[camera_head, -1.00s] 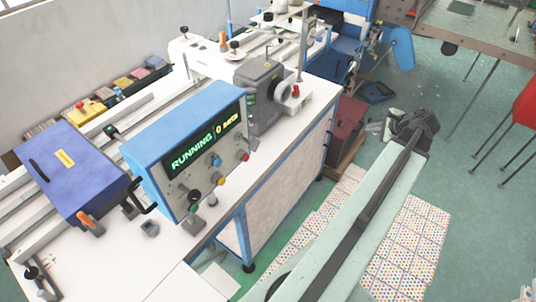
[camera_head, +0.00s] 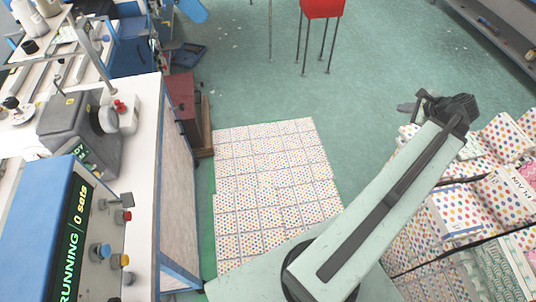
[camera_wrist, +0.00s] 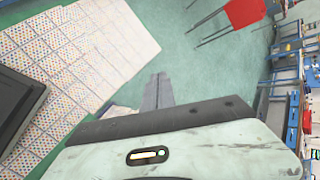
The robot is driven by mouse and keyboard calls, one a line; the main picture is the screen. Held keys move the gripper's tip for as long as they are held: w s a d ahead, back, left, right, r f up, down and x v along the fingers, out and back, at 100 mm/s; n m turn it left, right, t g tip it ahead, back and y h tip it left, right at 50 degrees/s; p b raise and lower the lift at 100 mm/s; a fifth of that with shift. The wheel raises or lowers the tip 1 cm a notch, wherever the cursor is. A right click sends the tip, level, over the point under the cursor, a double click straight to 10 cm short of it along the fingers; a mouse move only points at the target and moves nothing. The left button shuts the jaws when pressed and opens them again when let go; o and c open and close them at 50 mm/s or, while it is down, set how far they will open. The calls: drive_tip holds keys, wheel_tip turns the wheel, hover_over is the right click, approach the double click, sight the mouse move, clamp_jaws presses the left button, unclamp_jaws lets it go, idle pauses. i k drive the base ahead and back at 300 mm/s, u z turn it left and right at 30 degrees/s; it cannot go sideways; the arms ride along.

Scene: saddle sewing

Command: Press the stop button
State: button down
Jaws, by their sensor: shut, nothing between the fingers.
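A blue control box (camera_head: 40,225) stands at the lower left of the head view, with a lit green display reading RUNNING and 0 sets. Its panel carries a red button (camera_head: 124,216), a blue knob (camera_head: 101,251) and a yellow knob (camera_head: 120,261). A second red button (camera_head: 120,105) sits on a white box (camera_head: 124,122) further back. I cannot read which one is marked stop. My gripper (camera_head: 405,107) is far to the right of both buttons, over the floor. In the wrist view its fingers (camera_wrist: 158,80) are together and empty, with no button in sight.
A grey machine (camera_head: 75,130) stands on the white bench behind the control box. Stacks of dotted packages (camera_head: 460,210) stand on the right under my arm. A red stool (camera_head: 322,8) is at the back.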

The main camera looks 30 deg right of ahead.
sight(128, 213)
drive_tip(key=z, duration=0.15)
drive_tip(key=k, duration=1)
drive_tip(key=u, duration=2.6)
